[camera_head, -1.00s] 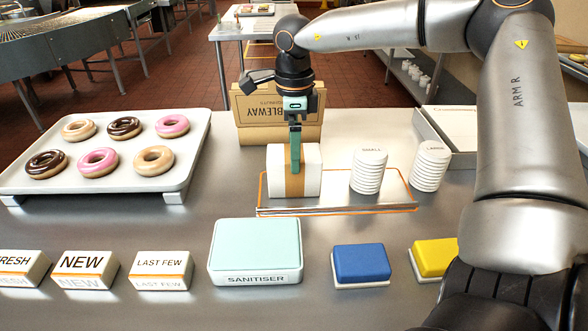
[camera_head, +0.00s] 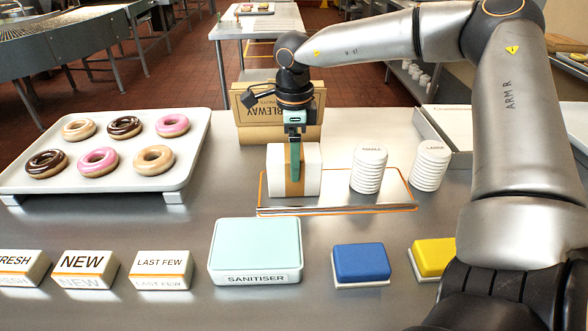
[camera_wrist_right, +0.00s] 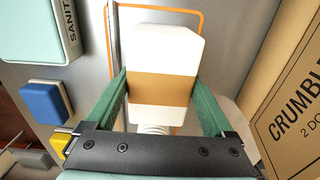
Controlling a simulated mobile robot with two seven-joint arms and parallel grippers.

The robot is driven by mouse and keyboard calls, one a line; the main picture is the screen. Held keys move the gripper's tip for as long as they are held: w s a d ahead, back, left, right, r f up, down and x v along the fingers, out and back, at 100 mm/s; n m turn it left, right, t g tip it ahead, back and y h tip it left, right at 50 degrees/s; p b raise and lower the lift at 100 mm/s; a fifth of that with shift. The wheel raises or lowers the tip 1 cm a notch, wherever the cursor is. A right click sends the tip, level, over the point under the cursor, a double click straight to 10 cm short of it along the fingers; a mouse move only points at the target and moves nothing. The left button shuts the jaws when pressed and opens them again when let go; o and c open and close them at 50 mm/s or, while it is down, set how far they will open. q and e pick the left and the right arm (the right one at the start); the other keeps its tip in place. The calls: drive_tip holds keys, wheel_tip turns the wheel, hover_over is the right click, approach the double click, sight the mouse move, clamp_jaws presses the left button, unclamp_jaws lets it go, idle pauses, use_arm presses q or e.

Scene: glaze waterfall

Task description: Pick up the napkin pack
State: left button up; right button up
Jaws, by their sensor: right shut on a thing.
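The napkin pack (camera_head: 310,170) is a white block with a tan band, standing upright on the orange-edged tray (camera_head: 340,205) at its left end. My right gripper (camera_head: 295,172) reaches down over it from behind. In the right wrist view the pack (camera_wrist_right: 165,50) sits between the two green fingers of my right gripper (camera_wrist_right: 160,92), which close on its sides at the band. The pack's underside and far side are hidden. My left gripper is not in view.
Two stacks of white lids (camera_head: 368,171) (camera_head: 429,166) stand right of the pack. A brown box (camera_head: 250,133) is close behind it. A donut tray (camera_head: 200,150) lies left; a sanitiser box (camera_head: 254,245), blue sponge (camera_head: 361,262) and yellow sponge (camera_head: 435,256) lie in front.

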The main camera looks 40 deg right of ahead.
drive_tip(key=shift+c, duration=1.1)
drive_tip(key=shift+r, duration=0.1)
wheel_tip(320, 180, up, 10)
drive_tip(key=shift+f, duration=0.15)
